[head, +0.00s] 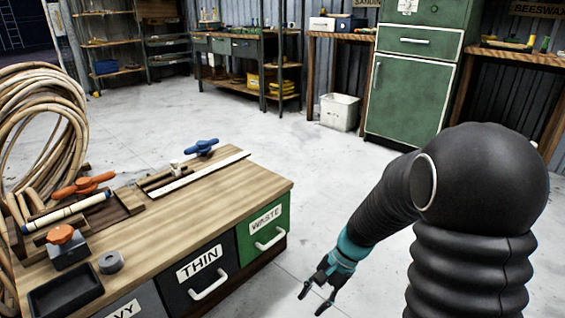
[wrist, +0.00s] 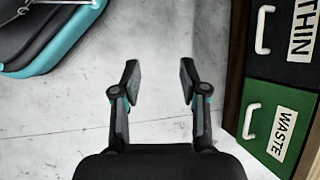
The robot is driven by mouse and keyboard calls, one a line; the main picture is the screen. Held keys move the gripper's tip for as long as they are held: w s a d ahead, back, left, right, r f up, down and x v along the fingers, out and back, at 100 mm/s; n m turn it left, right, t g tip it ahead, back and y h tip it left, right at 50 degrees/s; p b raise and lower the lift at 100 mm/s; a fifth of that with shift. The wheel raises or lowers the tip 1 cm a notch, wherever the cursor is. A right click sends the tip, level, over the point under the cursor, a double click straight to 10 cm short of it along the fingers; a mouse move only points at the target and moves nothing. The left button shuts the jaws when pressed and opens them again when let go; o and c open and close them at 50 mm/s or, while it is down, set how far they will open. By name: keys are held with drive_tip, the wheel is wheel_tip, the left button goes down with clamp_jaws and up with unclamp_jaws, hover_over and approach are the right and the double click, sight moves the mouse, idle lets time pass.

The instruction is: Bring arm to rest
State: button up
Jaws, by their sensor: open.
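My gripper (head: 318,292) hangs low over the bare concrete floor, to the right of the wooden workbench (head: 225,203) in the head view. In the wrist view my gripper (wrist: 158,80) shows both fingers spread apart with only floor between them. It is open and empty, and touches nothing. My black sleeved arm bends down from the right side of the head view to a teal wrist.
The bench front has drawers labelled THIN (head: 203,277) and WASTE (head: 264,229); they also show at right in the wrist view. Coiled rattan (head: 45,115) stands at left. A green cabinet (head: 412,90) and white bin (head: 340,111) stand behind. The mid floor is clear.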

drive_tip(key=s+d+r+n+t+h+p, duration=0.2)
drive_tip(key=s+d+r+n+t, duration=0.2)
drive_tip(key=r, duration=0.9)
drive_tip(key=s+d+r+n+t+h+p, duration=0.3)
drive_tip(key=s+d+r, duration=0.1)
drive_tip(key=s+r, duration=0.6)
wheel_tip(320, 180, up, 3)
drive_tip(key=shift+s+f+n+t+h, duration=0.1)
drive_tip(key=shift+s+n+t+h, duration=0.05)
drive_tip(key=shift+n+t+h, duration=0.2)
